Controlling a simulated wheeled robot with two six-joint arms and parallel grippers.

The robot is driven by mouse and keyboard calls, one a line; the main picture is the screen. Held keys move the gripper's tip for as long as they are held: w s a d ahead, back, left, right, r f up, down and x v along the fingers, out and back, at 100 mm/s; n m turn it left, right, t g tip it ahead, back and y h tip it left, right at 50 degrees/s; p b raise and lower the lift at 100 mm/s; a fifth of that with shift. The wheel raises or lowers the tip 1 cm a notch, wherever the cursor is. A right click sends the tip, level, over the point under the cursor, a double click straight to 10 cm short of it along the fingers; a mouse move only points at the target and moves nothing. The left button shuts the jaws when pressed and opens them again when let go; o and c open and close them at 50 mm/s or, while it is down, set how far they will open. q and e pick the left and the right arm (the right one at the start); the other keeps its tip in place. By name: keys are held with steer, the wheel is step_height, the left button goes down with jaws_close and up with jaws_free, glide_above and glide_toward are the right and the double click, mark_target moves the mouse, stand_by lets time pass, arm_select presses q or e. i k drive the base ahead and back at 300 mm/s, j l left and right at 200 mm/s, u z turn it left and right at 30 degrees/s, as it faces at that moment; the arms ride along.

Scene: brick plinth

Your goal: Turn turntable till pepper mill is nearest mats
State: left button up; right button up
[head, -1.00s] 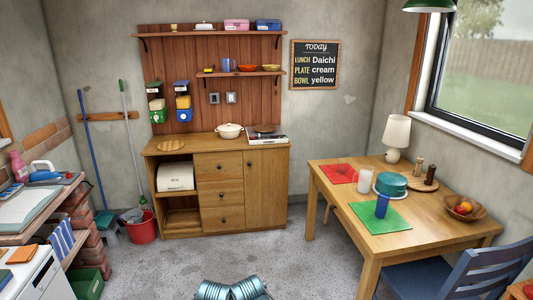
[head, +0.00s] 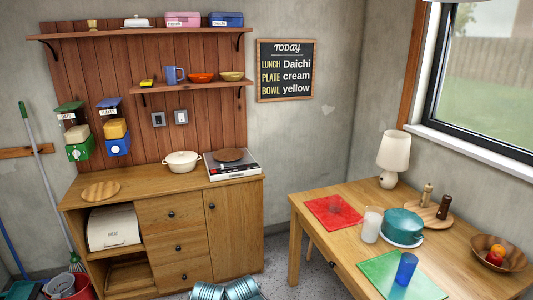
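The turntable is a round wooden board (head: 424,219) at the back right of the table, partly hidden by a teal pot. It bears a light wooden mill (head: 427,195) at its far left and a dark brown mill (head: 444,208) at its right. The dark one looks like the pepper mill. A red mat (head: 332,212) lies left of the turntable, near the table's left edge. A green mat (head: 381,270) lies in front. The dark mill is on the turntable's side away from the red mat. Neither gripper shows.
The teal pot (head: 402,224) stands between turntable and mats. A white cup (head: 371,225) is beside it. A fruit bowl (head: 515,259) and lamp (head: 393,153) flank the turntable. A wooden cabinet (head: 235,220) is left.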

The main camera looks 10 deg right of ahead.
mark_target(428, 214)
steer(key=i+j+z, duration=0.15)
steer(key=i, duration=0.85)
steer(key=i+z, duration=0.55)
steer(key=z, duration=0.2)
steer(key=i+z, duration=0.15)
steer(key=z, duration=0.3)
steer(key=i+z, duration=0.15)
steer(key=z, duration=0.25)
steer(key=i+j+z, duration=0.15)
steer(key=z, duration=0.3)
steer(key=i+j+z, duration=0.1)
steer(key=z, duration=0.35)
steer(key=i+j+z, duration=0.25)
steer(key=j+z, duration=0.1)
steer(key=z, duration=0.2)
